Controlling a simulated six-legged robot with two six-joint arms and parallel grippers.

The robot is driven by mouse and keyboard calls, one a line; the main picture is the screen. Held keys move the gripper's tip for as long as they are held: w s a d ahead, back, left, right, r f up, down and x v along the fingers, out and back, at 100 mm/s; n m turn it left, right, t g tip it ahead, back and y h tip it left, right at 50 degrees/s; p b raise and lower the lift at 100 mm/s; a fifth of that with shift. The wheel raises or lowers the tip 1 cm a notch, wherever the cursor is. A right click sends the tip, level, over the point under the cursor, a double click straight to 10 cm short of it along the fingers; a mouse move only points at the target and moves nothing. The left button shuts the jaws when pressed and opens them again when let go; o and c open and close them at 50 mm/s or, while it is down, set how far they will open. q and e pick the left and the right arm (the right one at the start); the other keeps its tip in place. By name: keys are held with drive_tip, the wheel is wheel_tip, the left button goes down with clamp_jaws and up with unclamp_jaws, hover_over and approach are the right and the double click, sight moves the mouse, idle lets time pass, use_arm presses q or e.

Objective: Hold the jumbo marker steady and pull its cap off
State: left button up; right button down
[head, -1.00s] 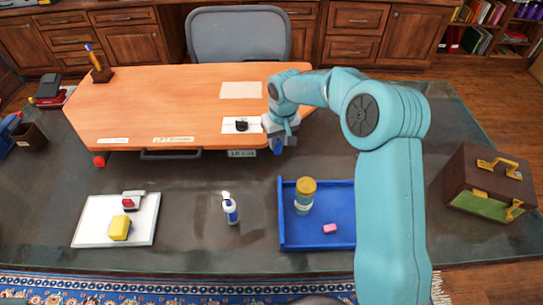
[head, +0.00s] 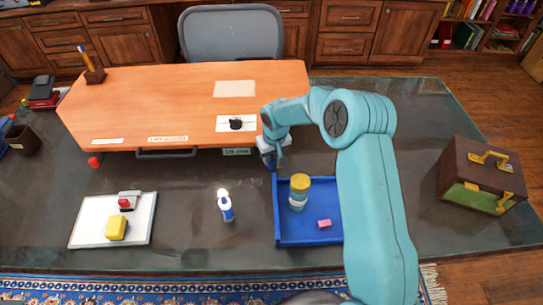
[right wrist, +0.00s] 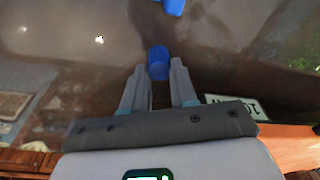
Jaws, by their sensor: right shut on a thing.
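My right gripper (head: 271,158) is at the back left corner of the blue tray, near the desk's front edge. In the right wrist view, its fingers (right wrist: 159,85) are shut on a short blue cylinder (right wrist: 158,63) at their tips. The cylinder looks like a marker's cap or end; I cannot tell whether a marker body is attached. A white and blue upright thing (head: 226,208) stands on the dark table left of the tray. It is too small to tell whether it is the jumbo marker. My left gripper is out of view.
The blue tray (head: 276,225) holds a yellow-lidded jar (head: 299,191) and a pink block (head: 324,223). A white board (head: 85,238) with a yellow block (head: 116,229) lies at left. A brown case (head: 482,176) stands at right. The table between board and tray is mostly clear.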

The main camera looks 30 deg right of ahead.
drive_tip(key=c, duration=0.9)
unclamp_jaws()
